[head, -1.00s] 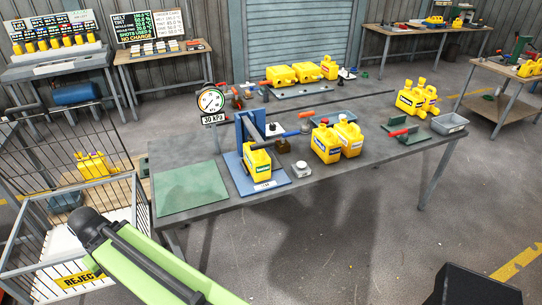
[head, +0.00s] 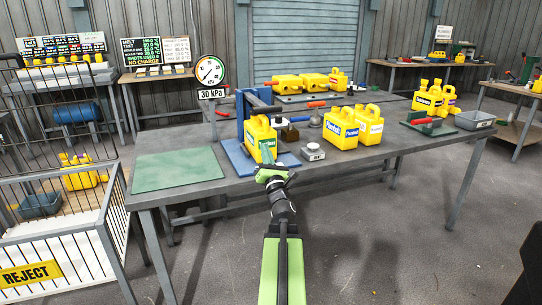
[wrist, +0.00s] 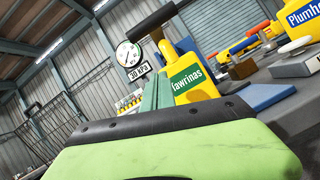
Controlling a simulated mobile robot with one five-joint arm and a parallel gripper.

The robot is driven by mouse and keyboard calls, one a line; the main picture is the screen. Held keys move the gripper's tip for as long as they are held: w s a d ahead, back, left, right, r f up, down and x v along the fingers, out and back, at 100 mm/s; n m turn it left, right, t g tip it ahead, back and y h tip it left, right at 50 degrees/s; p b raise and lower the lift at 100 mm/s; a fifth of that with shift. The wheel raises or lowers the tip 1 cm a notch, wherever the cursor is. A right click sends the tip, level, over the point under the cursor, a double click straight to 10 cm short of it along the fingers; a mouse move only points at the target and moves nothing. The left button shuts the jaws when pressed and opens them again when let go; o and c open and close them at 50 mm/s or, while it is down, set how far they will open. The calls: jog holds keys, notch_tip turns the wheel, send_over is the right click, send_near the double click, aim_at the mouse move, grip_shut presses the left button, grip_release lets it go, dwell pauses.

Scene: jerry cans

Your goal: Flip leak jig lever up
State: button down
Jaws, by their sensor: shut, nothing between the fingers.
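The leak jig is a blue frame (head: 243,104) on a blue base, with a round gauge (head: 209,70) marked 30 kPa behind it. A yellow jerry can (head: 259,134) stands upright on the base. A rod with a blue grip (head: 298,119) sticks out to the right of the frame, and an orange-red handle (head: 317,104) shows behind it; I cannot tell which is the lever. My gripper (head: 267,153) is shut and empty, in front of the can; contact is unclear. In the wrist view, my green fingers (wrist: 157,93) overlap the can's left side, below a dark bar (wrist: 153,20).
A small grey scale-like block (head: 313,153) and two yellow cans (head: 341,128) stand right of the jig. A green mat (head: 177,168) lies left on the table. A wire reject cage (head: 60,245) stands at the left. A red-handled green fixture (head: 428,122) is further right.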

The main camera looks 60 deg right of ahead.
jog(key=s+n+t, duration=0.1)
jog(key=n, duration=0.1)
jog(key=s+n+t+b, duration=0.1)
jog(key=s, duration=0.1)
jog(key=s+f+n+y, duration=0.1)
jog(key=s+n, duration=0.1)
jog(key=shift+s+d+n+t, duration=0.15)
jog(key=shift+n+t, duration=0.15)
jog(key=shift+t, duration=0.1)
jog(key=p+x, duration=0.5)
jog(key=x, duration=0.4)
jog(key=shift+d+r, duration=0.2)
jog(key=shift+r, duration=0.1)
jog(key=r+p, duration=0.1)
jog(key=w+r+p, duration=0.1)
jog(key=r+p, duration=0.2)
jog(key=shift+w+d, duration=0.2)
jog(key=shift+d, duration=0.1)
jog(key=shift+f, duration=0.1)
